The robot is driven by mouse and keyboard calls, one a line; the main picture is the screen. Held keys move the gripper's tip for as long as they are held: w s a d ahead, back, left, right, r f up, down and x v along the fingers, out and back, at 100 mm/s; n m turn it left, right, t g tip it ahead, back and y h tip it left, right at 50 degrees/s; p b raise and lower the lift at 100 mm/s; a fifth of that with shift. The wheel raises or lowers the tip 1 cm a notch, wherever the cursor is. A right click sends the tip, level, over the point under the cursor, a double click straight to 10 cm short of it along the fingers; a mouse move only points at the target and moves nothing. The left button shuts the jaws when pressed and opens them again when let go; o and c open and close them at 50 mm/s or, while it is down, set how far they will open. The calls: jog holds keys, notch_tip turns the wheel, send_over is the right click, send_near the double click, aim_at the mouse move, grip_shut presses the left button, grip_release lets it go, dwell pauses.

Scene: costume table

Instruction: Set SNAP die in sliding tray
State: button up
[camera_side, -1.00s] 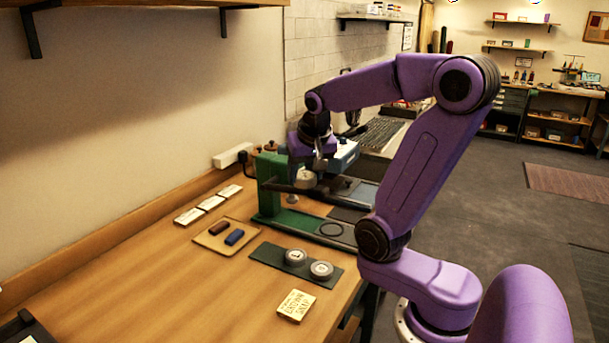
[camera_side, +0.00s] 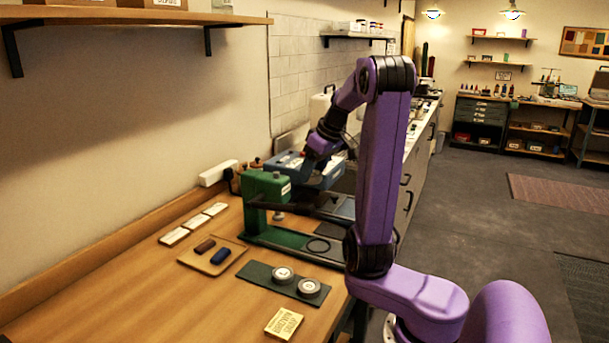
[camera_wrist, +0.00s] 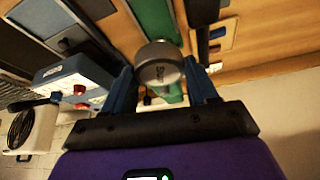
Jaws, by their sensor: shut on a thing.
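My gripper (camera_wrist: 162,88) is shut on a round silver die (camera_wrist: 160,68) in the wrist view. Dark lettering shows on its side and seems to read "Snap". In the side view, my wrist is behind the green press (camera_side: 266,187), over the blue-grey machine; the fingertips and die cannot be made out there. The press's green base (camera_side: 285,240) carries dark rails and a flat dark slide with a black ring (camera_side: 318,245) on it. I cannot tell for sure which part is the sliding tray.
Two round dies (camera_side: 283,274) sit on a dark mat (camera_side: 257,273) in front of the press. A tan tray (camera_side: 200,262) holds a brown and a blue block. A yellow card (camera_side: 285,322) lies near the front edge. A blue-grey machine (camera_side: 325,172) stands behind.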

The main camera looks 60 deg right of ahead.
jog(key=s+d+n, duration=0.1)
jog(key=d, duration=0.2)
send_over(316, 245)
jog(key=s, duration=0.1)
notch_tip(316, 245, down, 14)
jog(key=shift+s+f, duration=0.2)
jog(key=shift+f, duration=3.2)
jog(key=shift+f, duration=0.5)
jog(key=o, duration=1)
jog(key=v, duration=1)
jog(key=shift+s+r, duration=0.2)
jog(key=shift+r, duration=0.2)
jog(key=shift+d, duration=0.15)
